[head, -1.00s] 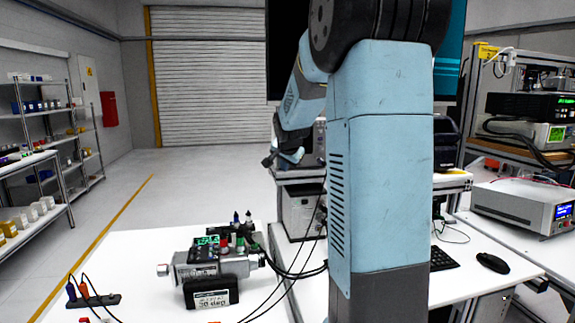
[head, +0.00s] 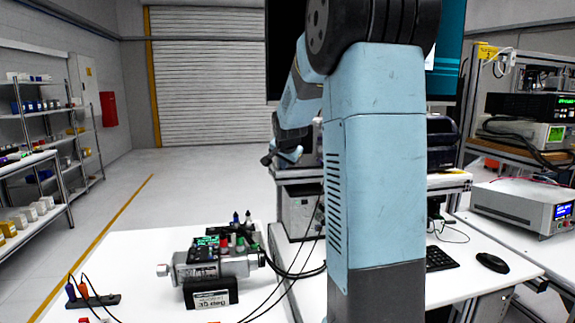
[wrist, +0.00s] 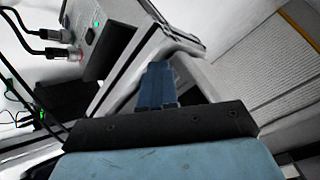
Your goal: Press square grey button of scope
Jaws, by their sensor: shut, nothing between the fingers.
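My gripper (head: 268,159) is at the far end of my arm, left of a grey boxed instrument (head: 308,152) on a raised bench shelf. This instrument may be the scope, but my arm hides most of it and I cannot make out its front. In the wrist view my gripper's blue fingers (wrist: 157,84) are together and empty. A grey panel (wrist: 112,42) with cable plugs and a small green light lies to their upper left, apart from them. I cannot make out a square grey button in either view.
A metal servo unit (head: 215,264) with cables stands on the white front table (head: 140,265). A keyboard (head: 441,258) and mouse (head: 492,263) lie to the right. Stacked instruments (head: 530,118) fill a rack at far right. Open floor lies left of my gripper.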

